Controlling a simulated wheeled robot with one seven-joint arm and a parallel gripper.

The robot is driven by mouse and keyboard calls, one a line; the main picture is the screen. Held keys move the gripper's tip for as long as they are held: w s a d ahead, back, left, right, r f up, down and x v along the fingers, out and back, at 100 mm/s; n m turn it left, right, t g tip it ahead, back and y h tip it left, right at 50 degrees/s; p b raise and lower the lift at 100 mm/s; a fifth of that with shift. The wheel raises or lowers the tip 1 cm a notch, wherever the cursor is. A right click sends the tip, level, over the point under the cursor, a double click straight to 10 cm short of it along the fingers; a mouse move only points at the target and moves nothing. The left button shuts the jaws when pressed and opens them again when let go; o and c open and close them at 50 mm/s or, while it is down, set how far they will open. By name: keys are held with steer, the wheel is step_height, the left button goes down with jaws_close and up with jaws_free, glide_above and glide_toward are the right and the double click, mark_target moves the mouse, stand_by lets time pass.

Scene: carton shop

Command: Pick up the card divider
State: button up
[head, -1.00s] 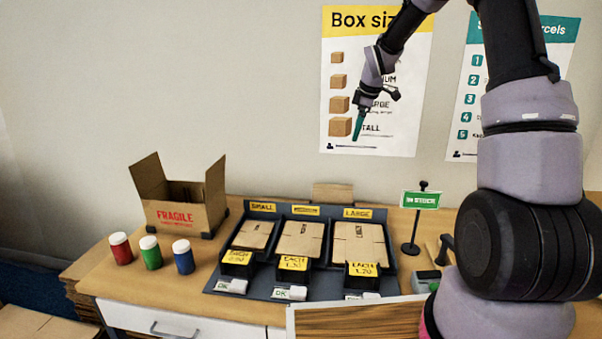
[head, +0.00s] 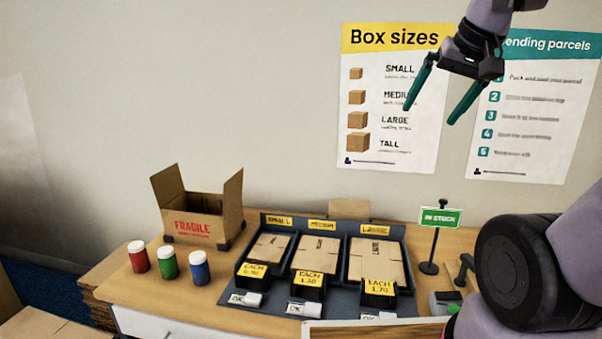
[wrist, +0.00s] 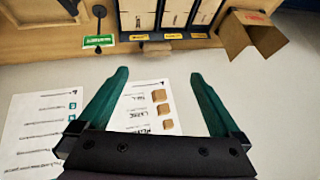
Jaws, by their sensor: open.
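I cannot clearly single out a card divider. A plain brown card piece (head: 350,208) stands behind the sorting tray, partly hidden by its back edge. Flat folded cartons lie in the tray's small (head: 270,246), medium (head: 317,253) and large (head: 377,260) compartments. My gripper (head: 428,116) is open and empty, high in front of the wall posters, well above the bench. In the wrist view my gripper (wrist: 160,73) shows both teal fingers spread with nothing between them. The tray shows upside down at the top there.
An open FRAGILE carton (head: 200,228) stands left of the dark tray (head: 342,230). Red (head: 138,258), green (head: 168,263) and blue (head: 199,269) white-capped jars stand at the left front. A green IN STOCK sign (head: 440,217) stands right of the tray.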

steer(key=s, duration=0.1)
steer(key=s+m, duration=0.1)
steer(key=s, duration=0.1)
steer(key=shift+f, duration=0.25)
steer(key=shift+c, duration=0.6)
steer(key=shift+m, duration=0.4)
steer(key=c, duration=0.6)
steer(key=w+r, duration=0.1)
steer(key=w, duration=0.2)
steer(key=w+m, duration=0.1)
steer(key=w, duration=0.1)
steer(key=w+r+m, duration=0.1)
steer(key=w, duration=0.2)
steer(key=shift+w+a+r+g+y, duration=0.25)
steer(key=shift+w+r+g+y, duration=0.05)
steer(key=shift+r+g, duration=0.1)
steer(key=shift+c, duration=1.2)
steer(key=m+g+y, duration=0.2)
steer(key=m+g, duration=0.3)
steer(key=m, duration=0.9)
glide_above(350, 202)
steer(key=s+d, duration=0.1)
steer(key=d, duration=0.3)
step_height(350, 202, down, 41)
steer(key=x, duration=1)
steer(key=shift+w+a+f, duration=0.15)
steer(key=shift+w+a, duration=0.05)
